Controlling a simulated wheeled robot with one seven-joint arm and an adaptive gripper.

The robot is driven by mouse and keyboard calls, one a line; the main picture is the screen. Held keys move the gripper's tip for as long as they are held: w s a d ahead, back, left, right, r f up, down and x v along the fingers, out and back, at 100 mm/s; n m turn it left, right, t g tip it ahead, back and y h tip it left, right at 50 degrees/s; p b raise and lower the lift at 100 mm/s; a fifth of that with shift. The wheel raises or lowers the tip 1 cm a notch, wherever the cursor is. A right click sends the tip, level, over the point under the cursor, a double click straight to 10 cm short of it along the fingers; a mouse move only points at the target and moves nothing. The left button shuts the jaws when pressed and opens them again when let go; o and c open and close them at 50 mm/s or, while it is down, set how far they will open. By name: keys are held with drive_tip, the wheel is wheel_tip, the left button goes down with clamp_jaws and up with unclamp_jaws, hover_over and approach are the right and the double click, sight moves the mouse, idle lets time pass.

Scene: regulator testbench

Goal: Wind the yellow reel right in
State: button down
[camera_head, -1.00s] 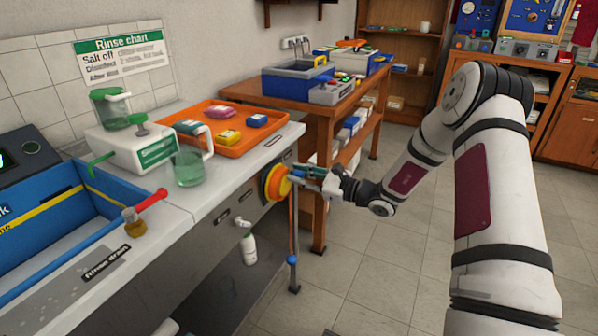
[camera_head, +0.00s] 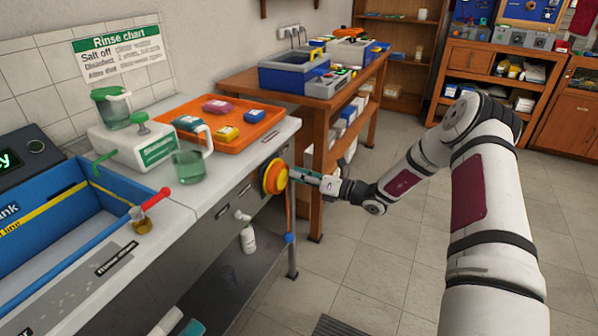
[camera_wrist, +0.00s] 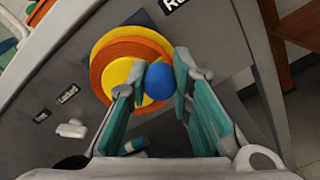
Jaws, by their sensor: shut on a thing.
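The yellow reel (camera_head: 274,176) is a round yellow and orange disc on the front panel of the counter, near its right end. In the wrist view the reel (camera_wrist: 112,62) fills the upper middle, with a blue ball (camera_wrist: 159,81) in front of its right side. My gripper (camera_head: 293,174) reaches in from the right. In the wrist view its teal-padded fingers (camera_wrist: 161,84) are shut on the blue ball, one on each side. The hose or line on the reel is not clear, and the gripper hides part of the reel's lower right.
A blue ball (camera_head: 290,238) hangs on a cord below the reel, near the counter leg. An orange tray (camera_head: 262,124) and a clear jug (camera_head: 189,165) stand on the counter above. A wooden table (camera_head: 318,140) stands behind to the right. The tiled floor to the right is open.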

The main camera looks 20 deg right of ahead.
sight(288, 182)
drive_tip(key=m, duration=0.1)
drive_tip(key=f+m, duration=0.1)
drive_tip(key=m, duration=0.2)
drive_tip(key=shift+s+a+f+m+p, duration=0.1)
drive_tip(key=shift+f+m+p, duration=0.2)
drive_tip(key=shift+f+p, duration=0.05)
drive_tip(key=shift+s+a+f+m, duration=0.15)
drive_tip(key=shift+f+m, duration=0.2)
drive_tip(key=shift+m, duration=0.75)
drive_tip(key=shift+s+a+f+m, duration=0.15)
drive_tip(key=shift+f+m, duration=0.15)
drive_tip(key=shift+m, duration=0.8)
drive_tip(key=c, duration=1.4)
unclamp_jaws()
drive_tip(key=v, duration=1.2)
